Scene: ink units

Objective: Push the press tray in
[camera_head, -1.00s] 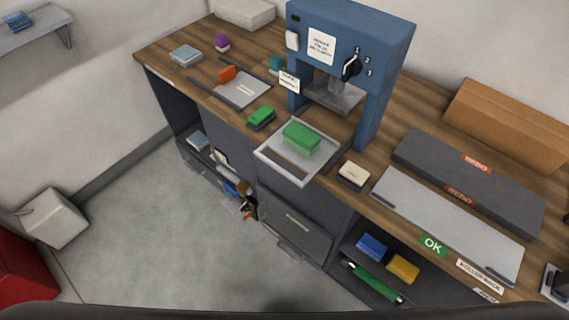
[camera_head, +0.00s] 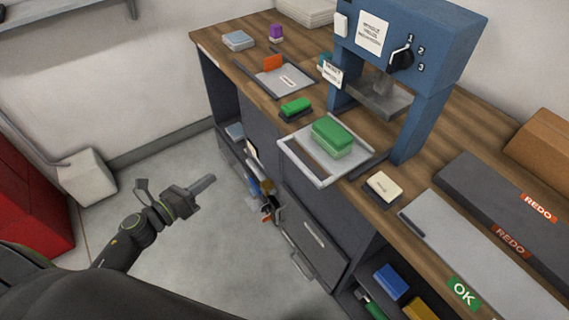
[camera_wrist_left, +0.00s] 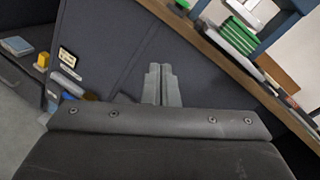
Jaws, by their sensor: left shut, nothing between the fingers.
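The press tray (camera_head: 300,171) is a pale, shallow tray sticking out in front of the blue press (camera_head: 423,112) on the wooden worktop. A green block (camera_head: 333,137) lies on it. In the left wrist view the green block (camera_wrist_left: 239,37) shows at upper right, on the tray. My left gripper (camera_head: 207,184) is in front of the bench, left of the tray and apart from it, over the floor. Its fingers (camera_wrist_left: 163,84) are together and empty in the left wrist view, facing the dark cabinet front. My right gripper is not in view.
A green stamp pad (camera_head: 295,108) and a cream block (camera_head: 382,186) flank the tray on the worktop. A grey "OK" tray and dark "REDO" tray (camera_head: 500,215) lie to the right. Drawers and an open shelf sit below. The floor (camera_head: 190,250) before the bench is clear.

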